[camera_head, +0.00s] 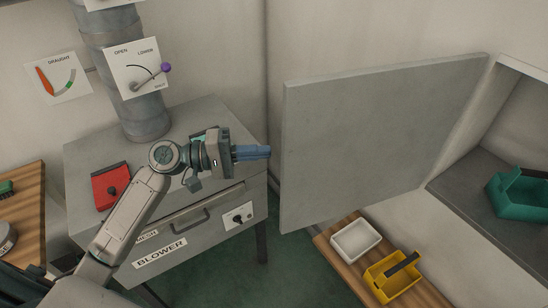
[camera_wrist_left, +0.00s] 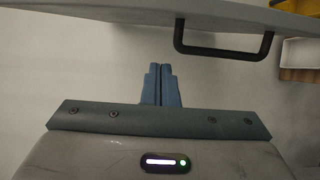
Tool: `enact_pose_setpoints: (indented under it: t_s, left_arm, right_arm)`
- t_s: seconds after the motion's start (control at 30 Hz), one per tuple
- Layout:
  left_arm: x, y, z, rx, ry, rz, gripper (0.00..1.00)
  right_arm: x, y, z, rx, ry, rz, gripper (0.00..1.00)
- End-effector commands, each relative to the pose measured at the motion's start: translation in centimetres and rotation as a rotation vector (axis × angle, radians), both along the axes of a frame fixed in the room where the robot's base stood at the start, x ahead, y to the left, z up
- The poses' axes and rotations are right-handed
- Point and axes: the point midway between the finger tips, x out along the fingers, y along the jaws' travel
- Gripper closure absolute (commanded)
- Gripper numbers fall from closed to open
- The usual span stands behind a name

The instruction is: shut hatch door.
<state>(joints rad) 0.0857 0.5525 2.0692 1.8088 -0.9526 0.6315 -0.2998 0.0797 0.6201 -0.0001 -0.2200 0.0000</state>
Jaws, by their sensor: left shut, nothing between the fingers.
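The hatch door (camera_head: 375,140) is a large flat grey panel, swung open from the wall recess at the right of the head view. Its free edge is toward the left. My left gripper (camera_head: 268,152) is shut and empty, just left of that free edge in the head view. In the left wrist view the shut blue fingers (camera_wrist_left: 160,70) point toward the door (camera_wrist_left: 130,10), which crosses the top. A black bar handle (camera_wrist_left: 225,52) stands out from the door, right of the fingers and apart from them. The handle is hidden in the head view. My right gripper is not in view.
The recess holds a grey shelf (camera_head: 470,190) with a green bin (camera_head: 519,195). Below the door, a wooden bench (camera_head: 345,278) carries a white tray (camera_head: 355,239) and a yellow bin (camera_head: 393,277). A grey blower cabinet (camera_head: 90,160) with a red box (camera_head: 111,187) stands under my arm.

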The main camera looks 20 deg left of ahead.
Motion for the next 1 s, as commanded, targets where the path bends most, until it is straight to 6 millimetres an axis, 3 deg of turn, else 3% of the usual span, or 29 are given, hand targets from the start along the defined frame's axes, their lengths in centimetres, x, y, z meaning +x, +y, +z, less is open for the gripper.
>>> enact_pose_setpoints:
  t_s: [0.2,0.43,1.0]
  left_arm:
    - [1.0,-2.2,0.4,-0.005,0.000,0.000,1.00]
    - [-1.4,-4.0,0.3,-0.002,0.001,0.000,1.00]
    - [-2.1,-4.6,0.0,0.000,-0.001,0.001,1.00]
  right_arm:
    - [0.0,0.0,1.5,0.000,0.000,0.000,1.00]
    - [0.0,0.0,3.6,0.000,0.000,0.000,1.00]
    - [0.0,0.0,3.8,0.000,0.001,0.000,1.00]
